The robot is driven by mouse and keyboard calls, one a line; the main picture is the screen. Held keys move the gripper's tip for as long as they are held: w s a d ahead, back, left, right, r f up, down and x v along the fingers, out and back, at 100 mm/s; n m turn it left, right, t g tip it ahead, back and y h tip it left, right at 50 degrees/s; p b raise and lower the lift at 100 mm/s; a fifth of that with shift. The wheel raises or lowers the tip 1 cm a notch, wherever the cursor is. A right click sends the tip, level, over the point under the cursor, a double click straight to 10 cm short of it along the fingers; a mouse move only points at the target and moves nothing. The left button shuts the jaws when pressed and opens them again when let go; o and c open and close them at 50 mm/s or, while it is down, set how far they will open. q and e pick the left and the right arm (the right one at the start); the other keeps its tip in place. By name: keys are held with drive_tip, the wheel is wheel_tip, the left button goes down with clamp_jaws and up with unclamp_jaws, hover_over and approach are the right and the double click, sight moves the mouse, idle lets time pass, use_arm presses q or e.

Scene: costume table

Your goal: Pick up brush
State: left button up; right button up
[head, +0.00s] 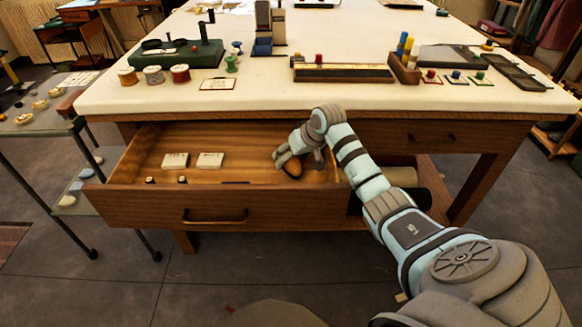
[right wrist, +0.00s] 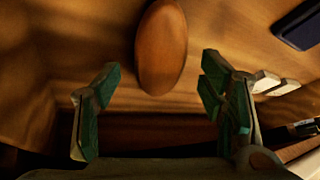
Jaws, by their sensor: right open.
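The brush shows as a smooth brown wooden oval (right wrist: 161,47) lying on the drawer floor in the right wrist view; no bristles are visible. In the head view part of it (head: 292,169) shows at the right end of the open drawer (head: 150,206). My right gripper (head: 299,158) reaches down into the drawer over it and hides some of it. In the right wrist view its green-padded fingers are wide apart, on either side of the oval's near end, with nothing between them held. My left gripper is not in view.
Two pale blocks (head: 175,160) and small dark pieces lie left in the drawer. A dark blue object (right wrist: 299,22) shows in the right wrist view. The tabletop (head: 270,100) overhangs the drawer's back. Thread spools (head: 180,73) and a long box (head: 343,73) stand near its edge.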

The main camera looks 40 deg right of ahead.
drive_tip(key=shift+x, duration=0.75)
drive_tip(key=shift+s, duration=0.1)
drive_tip(key=c, duration=1.4)
drive_tip(key=shift+c, duration=0.2)
drive_tip(key=shift+a+r+p, duration=0.15)
drive_tip(key=shift+r+p, duration=0.3)
drive_tip(key=shift+r, duration=0.1)
wheel_tip(320, 180, up, 6)
drive_tip(key=shift+r+p, duration=0.2)
drive_tip(key=shift+p, duration=1.05)
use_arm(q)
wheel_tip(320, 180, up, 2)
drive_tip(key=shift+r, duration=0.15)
use_arm(e)
drive_tip(key=w+a, duration=1.2)
drive_tip(key=a, duration=0.3)
drive_tip(key=shift+a+f, duration=0.2)
drive_tip(key=shift+a, duration=0.15)
